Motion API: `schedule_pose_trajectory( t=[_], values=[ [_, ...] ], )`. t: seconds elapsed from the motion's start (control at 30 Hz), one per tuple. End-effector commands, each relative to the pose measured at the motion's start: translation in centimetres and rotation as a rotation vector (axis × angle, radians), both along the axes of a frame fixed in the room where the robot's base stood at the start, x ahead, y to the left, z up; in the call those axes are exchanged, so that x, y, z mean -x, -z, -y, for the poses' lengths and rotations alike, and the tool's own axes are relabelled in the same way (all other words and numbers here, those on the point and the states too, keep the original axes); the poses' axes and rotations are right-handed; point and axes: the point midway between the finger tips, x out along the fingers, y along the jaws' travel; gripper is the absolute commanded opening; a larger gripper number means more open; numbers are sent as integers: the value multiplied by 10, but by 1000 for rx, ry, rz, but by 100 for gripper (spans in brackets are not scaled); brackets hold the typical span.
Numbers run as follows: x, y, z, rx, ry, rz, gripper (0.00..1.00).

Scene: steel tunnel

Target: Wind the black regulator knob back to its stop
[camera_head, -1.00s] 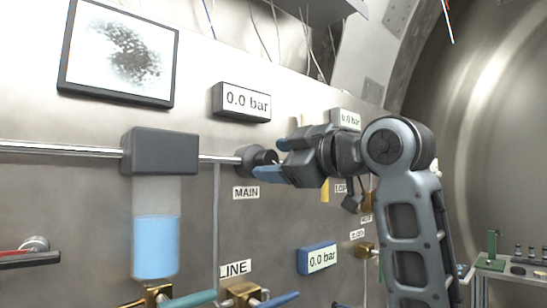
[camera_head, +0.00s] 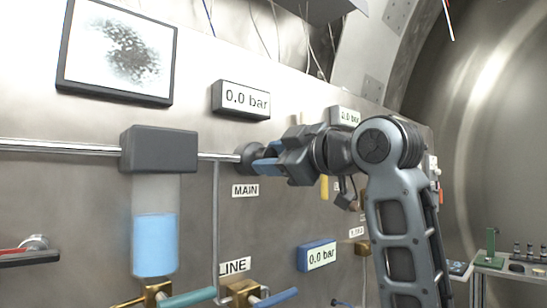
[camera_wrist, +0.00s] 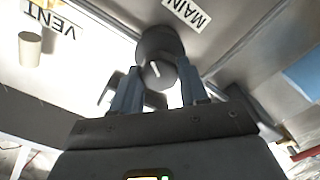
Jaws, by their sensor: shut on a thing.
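The black regulator knob (camera_head: 245,158) sits on the steel panel above the MAIN label (camera_head: 245,191), at the end of a horizontal pipe. My gripper (camera_head: 266,158) reaches it from the right, with its blue fingers shut on the knob. In the wrist view the knob (camera_wrist: 156,48) is between the two fingertips (camera_wrist: 159,78), one on each side. A short white mark shows on its face. The fingers hide part of the knob's sides in the head view.
A gauge (camera_head: 240,99) above the knob reads 0.0 bar; a blue-framed gauge (camera_head: 317,256) below also reads 0.0 bar. A grey block with a blue-filled vessel (camera_head: 155,243) is at left. Teal (camera_head: 188,299) and blue (camera_head: 276,297) valve handles stick out below.

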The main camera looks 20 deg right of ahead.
Motion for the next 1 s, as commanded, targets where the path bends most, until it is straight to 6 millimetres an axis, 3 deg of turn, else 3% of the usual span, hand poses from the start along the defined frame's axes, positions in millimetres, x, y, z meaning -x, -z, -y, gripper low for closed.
schedule_pose_trajectory(
  t=[0.47,1.0],
  values=[
    [0,2,0,103,1,31,13],
    [0,3,0,560,0,179,13]
  ],
)
